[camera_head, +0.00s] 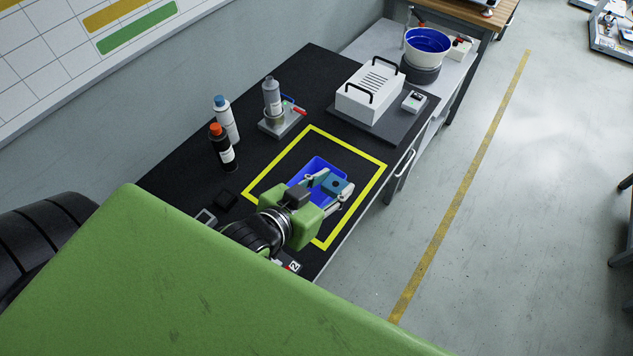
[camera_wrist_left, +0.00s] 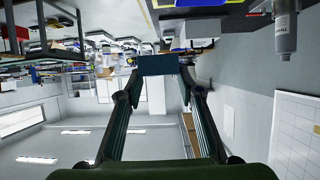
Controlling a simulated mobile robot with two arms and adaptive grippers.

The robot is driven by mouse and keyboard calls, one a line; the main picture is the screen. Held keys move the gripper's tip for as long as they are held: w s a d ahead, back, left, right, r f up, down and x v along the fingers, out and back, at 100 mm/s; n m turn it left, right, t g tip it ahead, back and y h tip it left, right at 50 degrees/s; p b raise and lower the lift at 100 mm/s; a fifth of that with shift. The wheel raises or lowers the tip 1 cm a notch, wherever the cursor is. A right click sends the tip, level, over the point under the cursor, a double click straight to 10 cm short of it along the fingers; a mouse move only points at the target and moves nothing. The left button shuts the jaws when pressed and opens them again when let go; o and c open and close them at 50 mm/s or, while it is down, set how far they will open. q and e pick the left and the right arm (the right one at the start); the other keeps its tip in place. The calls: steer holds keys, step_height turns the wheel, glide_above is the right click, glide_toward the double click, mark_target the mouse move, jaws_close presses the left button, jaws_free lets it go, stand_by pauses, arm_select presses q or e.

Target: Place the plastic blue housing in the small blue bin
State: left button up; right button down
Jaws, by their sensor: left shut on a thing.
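The blue plastic housing (camera_head: 336,184) is a small blue block with a dark round spot on its face. My left gripper (camera_head: 330,184) is shut on it, one finger at each side. In the left wrist view the housing (camera_wrist_left: 158,65) sits between the fingertips of the gripper (camera_wrist_left: 158,70). The small blue bin (camera_head: 318,164) stands on the black table inside the yellow square. In the head view the gripper and housing overlap the bin and hide its near part. The housing appears held above it; the exact height is hard to tell. My right gripper is not in view.
The yellow outline (camera_head: 345,145) marks the black table top (camera_head: 300,75). Bottles (camera_head: 222,146) and a small fixture with a grey canister (camera_head: 272,97) stand to the left and behind. A white case (camera_head: 369,92) stands at the back right. Floor is open to the right.

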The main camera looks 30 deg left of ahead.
arm_select(q)
steer(key=shift+w+a+f+p, duration=0.25)
steer(key=shift+w+a+f, duration=1.2)
steer(key=shift+f, duration=0.6)
steer(key=shift+w+a+f+p, duration=0.2)
steer(key=shift+w+a+f, duration=1)
steer(key=shift+w+f, duration=0.65)
steer(key=shift+w+a+f+p, duration=0.25)
steer(key=shift+w+a+f, duration=1.1)
steer(key=shift+f, duration=0.85)
steer(key=shift+f, duration=0.1)
steer(key=shift+d+f, duration=0.1)
steer(key=shift+f, duration=0.4)
steer(key=o, duration=1.1)
